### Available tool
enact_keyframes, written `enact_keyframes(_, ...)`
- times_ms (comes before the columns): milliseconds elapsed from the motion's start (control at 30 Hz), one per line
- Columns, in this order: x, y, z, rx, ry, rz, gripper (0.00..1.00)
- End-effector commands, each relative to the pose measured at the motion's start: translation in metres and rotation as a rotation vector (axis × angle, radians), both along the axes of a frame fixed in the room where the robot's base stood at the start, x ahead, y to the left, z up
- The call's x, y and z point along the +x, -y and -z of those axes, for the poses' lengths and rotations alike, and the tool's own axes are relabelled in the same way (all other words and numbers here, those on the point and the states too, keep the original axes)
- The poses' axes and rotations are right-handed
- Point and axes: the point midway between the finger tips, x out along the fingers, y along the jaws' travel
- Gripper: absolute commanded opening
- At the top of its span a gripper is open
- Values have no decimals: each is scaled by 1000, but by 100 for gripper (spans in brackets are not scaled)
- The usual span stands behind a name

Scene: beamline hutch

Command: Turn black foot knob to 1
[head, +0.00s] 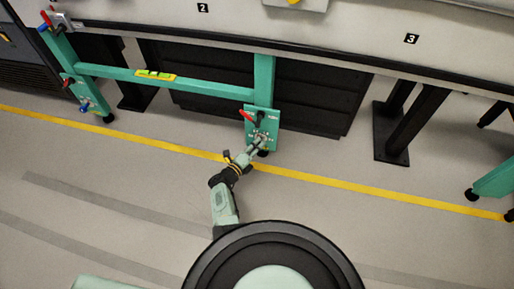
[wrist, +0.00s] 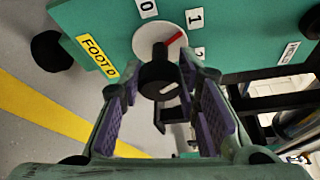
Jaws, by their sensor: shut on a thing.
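The black foot knob (wrist: 158,76) stands out from a white round dial (wrist: 150,38) on a green plate in the wrist view. A red pointer (wrist: 175,39) at its base points up and right, roughly toward the 1 label (wrist: 195,18). The 0 label (wrist: 147,5) is above the dial, and a 2 label is partly hidden at right. My gripper (wrist: 163,105) is shut on the knob, a purple-padded finger on either side. In the head view my gripper (head: 257,147) reaches the low green plate (head: 266,116); the knob is hard to make out there.
A red-handled lever (head: 246,115) is on the plate just above my gripper. A green crossbar (head: 205,86) runs left from the post. A yellow line (head: 350,184) crosses the open floor.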

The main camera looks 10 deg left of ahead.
Motion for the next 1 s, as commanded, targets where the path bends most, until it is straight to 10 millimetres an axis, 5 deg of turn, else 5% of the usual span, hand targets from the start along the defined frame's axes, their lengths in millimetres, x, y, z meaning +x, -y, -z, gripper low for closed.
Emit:
enact_keyframes(333, 0, 0, 0, -1, 0, 0, 2)
enact_keyframes(367, 0, 0, 0, -1, 0, 0, 32)
enact_keyframes(633, 0, 0, 0, -1, 0, 0, 50)
enact_keyframes(1000, 0, 0, -2, 16, 2, 0, 50)
